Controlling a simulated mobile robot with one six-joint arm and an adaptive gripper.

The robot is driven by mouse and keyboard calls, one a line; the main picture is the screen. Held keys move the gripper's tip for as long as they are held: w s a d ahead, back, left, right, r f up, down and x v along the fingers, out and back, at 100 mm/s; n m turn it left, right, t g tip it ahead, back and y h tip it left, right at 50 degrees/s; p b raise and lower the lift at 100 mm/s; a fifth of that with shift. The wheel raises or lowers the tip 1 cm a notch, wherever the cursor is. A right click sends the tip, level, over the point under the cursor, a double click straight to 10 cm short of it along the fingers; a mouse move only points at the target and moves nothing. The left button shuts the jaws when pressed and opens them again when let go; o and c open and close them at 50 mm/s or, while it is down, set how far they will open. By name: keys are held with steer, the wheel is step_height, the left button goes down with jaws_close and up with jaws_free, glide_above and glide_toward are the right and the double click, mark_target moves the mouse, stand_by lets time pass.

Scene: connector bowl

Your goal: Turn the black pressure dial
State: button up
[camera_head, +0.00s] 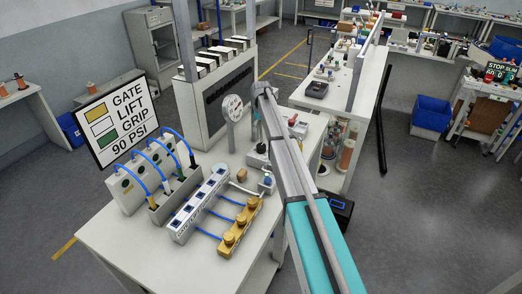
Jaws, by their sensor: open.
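My grey and teal arm reaches over the bench from the lower right, and its far end bends down behind the front link. My gripper (262,147) is small, dark and partly hidden there, close above a grey fitting (257,160) on the bench. It is open, and I see nothing held in it. The black pressure dial cannot be told apart from the dark parts around the gripper. A round white gauge (232,108) stands on a post just left of the arm's end. Whether the gripper touches the dial cannot be seen.
A sign (115,118) reads GATE, LIFT, GRIP, 90 PSI. Blue hoses join a valve box (172,192), a white strip (199,204) and a yellow manifold (238,228) on the white bench (125,235). A white rack (214,98) stands behind. The bench's front left is clear.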

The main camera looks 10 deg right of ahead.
mark_target(261, 145)
steer(key=shift+f+b, duration=5.7)
steer(key=shift+f, duration=0.25)
steer(key=shift+c, duration=0.3)
steer(key=c, duration=1.1)
